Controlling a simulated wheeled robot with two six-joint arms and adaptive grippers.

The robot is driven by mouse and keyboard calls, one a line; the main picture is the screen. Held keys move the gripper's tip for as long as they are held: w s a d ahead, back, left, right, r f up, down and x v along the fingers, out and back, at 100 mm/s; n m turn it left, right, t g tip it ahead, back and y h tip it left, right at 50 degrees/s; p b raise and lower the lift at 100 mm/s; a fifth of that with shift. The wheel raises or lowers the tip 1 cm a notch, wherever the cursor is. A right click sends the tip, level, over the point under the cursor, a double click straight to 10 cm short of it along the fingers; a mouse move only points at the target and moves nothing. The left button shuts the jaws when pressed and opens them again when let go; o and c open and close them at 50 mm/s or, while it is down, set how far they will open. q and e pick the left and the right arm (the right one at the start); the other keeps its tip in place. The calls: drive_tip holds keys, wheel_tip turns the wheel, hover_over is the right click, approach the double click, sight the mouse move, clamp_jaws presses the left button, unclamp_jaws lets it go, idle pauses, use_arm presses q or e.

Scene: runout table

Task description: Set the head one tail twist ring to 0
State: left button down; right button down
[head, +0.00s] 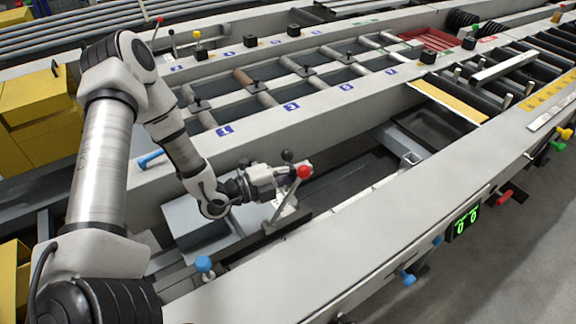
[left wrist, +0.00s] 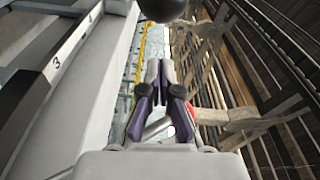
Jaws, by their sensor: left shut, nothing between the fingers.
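My left gripper (head: 306,168) reaches in from the left over the trough of the near machine. It is shut and empty, beside a red ball knob (head: 303,172) and a black ball knob (head: 287,155). In the left wrist view the closed fingers (left wrist: 166,72) point away from the camera, with a black ball (left wrist: 162,8) beyond them and a bit of red (left wrist: 191,109) behind the right finger. A pale lever (head: 284,208) stands below the red knob. I cannot pick out the tail twist ring. My right gripper is not in view.
A green display (head: 465,222) on the near rail's outer side seems to read 0 and 0. Blue knobs (head: 203,264) (head: 408,277) stand along the near rail. A blue-handled lever (head: 150,160) is left of my gripper. Numbered blue labels (head: 291,106) line the middle rail.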

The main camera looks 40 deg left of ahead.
sight(285, 161)
use_arm(q)
drive_tip(key=a, duration=0.2)
drive_tip(key=a+p, duration=0.1)
drive_tip(key=a, duration=0.1)
drive_tip(key=shift+w+a+f, duration=0.1)
drive_tip(key=shift+w+f, duration=0.15)
drive_tip(key=shift+w, duration=0.1)
drive_tip(key=shift+w+a+f+b, duration=0.15)
drive_tip(key=shift+a+b, duration=0.2)
drive_tip(key=shift+a, duration=0.15)
drive_tip(key=shift+a+n, duration=0.25)
drive_tip(key=shift+n, duration=0.05)
